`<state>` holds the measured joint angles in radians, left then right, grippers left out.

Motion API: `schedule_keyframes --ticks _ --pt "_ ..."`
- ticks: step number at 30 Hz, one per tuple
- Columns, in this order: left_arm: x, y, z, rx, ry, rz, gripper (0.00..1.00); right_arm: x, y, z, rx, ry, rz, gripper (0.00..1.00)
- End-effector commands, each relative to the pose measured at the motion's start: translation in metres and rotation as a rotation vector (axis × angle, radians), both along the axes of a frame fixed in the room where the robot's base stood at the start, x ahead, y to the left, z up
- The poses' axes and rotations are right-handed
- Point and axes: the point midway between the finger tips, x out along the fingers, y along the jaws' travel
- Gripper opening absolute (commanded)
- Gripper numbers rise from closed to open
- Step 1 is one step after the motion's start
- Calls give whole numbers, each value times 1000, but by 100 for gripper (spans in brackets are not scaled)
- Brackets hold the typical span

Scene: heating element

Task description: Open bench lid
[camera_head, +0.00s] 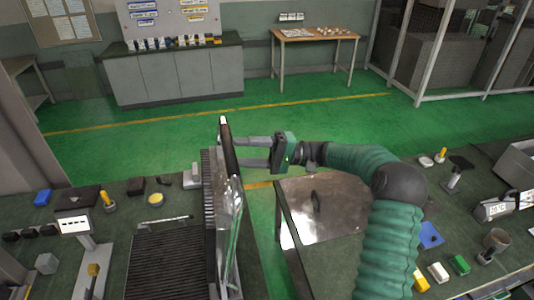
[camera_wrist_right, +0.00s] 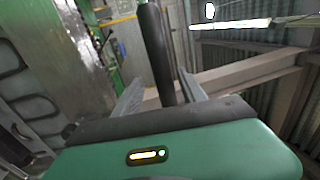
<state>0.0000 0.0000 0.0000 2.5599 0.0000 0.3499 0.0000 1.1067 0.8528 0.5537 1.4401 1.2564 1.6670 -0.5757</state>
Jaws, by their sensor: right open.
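The bench lid (camera_head: 208,215) stands raised, nearly edge-on, in the middle of the head view, with a dark ribbed side facing left. A dark bar (camera_head: 229,158), seemingly its handle, runs along its right side. My right gripper (camera_head: 224,154) comes in from the right with its fingers apart, one on each side of the bar. In the right wrist view the dark bar (camera_wrist_right: 158,55) passes between the two open fingers. I cannot tell whether they touch it. My left gripper is not in view.
A ribbed dark panel (camera_head: 165,260) lies left of the lid. A shiny metal plate (camera_head: 325,205) is on the right bench, under my right arm. Small parts and a grey bin (camera_head: 518,165) crowd the right bench. Green floor (camera_head: 150,130) is clear behind.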

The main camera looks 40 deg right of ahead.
Motion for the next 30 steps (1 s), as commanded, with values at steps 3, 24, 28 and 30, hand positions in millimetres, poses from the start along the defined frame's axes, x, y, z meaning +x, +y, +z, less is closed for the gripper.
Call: schedule_keyframes --ticks 3,24,28,30 --pt "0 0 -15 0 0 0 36 -12 -28 -13 1 -1 -6 49" --pt "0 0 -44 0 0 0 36 -64 -136 -34 1 5 0 49" --pt "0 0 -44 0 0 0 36 -64 -136 -34 1 5 0 49" --pt "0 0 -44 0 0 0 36 -64 -136 -35 1 5 0 49"
